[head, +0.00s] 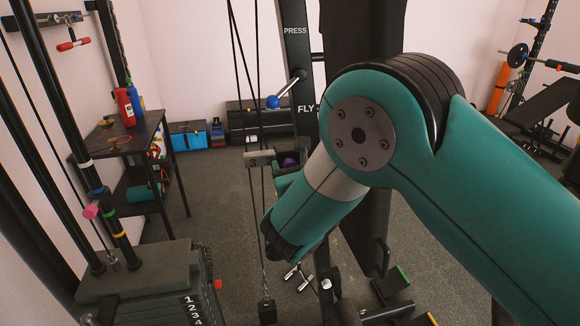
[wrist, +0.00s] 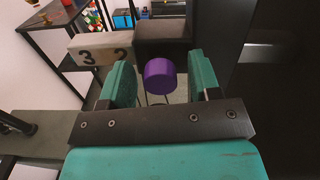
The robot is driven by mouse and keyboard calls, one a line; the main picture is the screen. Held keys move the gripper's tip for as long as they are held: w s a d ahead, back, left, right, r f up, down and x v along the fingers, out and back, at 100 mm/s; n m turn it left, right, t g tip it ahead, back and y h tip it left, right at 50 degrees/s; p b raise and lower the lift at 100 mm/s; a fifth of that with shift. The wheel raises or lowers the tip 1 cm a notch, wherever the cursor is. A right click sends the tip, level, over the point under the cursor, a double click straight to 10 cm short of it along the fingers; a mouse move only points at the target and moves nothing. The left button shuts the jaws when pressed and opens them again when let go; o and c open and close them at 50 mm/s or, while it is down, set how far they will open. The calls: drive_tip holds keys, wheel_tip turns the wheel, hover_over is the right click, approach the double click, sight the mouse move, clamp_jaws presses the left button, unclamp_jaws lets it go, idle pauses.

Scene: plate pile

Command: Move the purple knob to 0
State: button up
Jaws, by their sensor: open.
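The purple knob (wrist: 159,76) is a short cylinder in the wrist view. It sits between the two green fingers of my gripper (wrist: 160,68), with a visible gap on each side. My gripper is open and is not closed on the knob. Behind it, a pale scale bar (wrist: 100,50) shows a 3 and a partly covered 2, beside a dark block (wrist: 163,38). The 0 is not visible. In the head view the purple knob (head: 290,161) shows just left of my arm, next to the scale bar (head: 259,158); my arm hides most of my gripper.
A dark upright post (head: 297,60) marked PRESS and FLY carries a lever with a blue ball (head: 273,102). Cables hang beside the scale bar. A weight stack (head: 140,285) stands at front left, and a side table (head: 118,135) with bottles stands behind it.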

drive_tip(key=shift+s, duration=0.1)
drive_tip(key=b+v, duration=1.3)
drive_tip(key=v, duration=0.4)
drive_tip(key=shift+s+r, duration=0.1)
drive_tip(key=shift+r, duration=0.05)
